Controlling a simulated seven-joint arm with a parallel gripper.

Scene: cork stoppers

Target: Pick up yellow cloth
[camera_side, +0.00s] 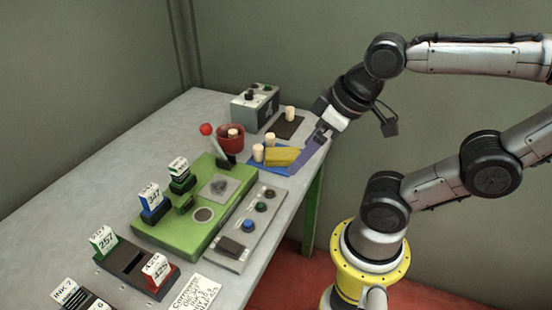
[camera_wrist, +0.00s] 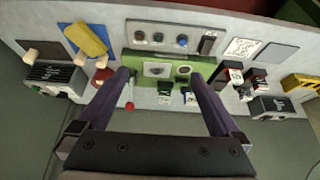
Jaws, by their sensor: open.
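The yellow cloth (camera_side: 284,156) lies as a folded-looking strip on a blue mat (camera_side: 260,167) at the table's far right edge. In the wrist view the cloth (camera_wrist: 86,40) is at upper left, outside the space between my fingers, and the blue mat (camera_wrist: 70,42) shows around it. My gripper (camera_side: 301,158) has long purple fingers. In the side view they overlap the area just right of the cloth; the wrist view shows them spread apart, empty, and not around the cloth. Two pale cork stoppers (camera_side: 258,152) stand beside the cloth.
A red bowl (camera_side: 230,146) holding a cork is left of the cloth. A grey box (camera_side: 253,108) and a dark mat (camera_side: 283,127) with a cork are behind. A green machine (camera_side: 182,226) and a button panel (camera_side: 236,245) lie nearer. The table's left side (camera_side: 120,170) is clear.

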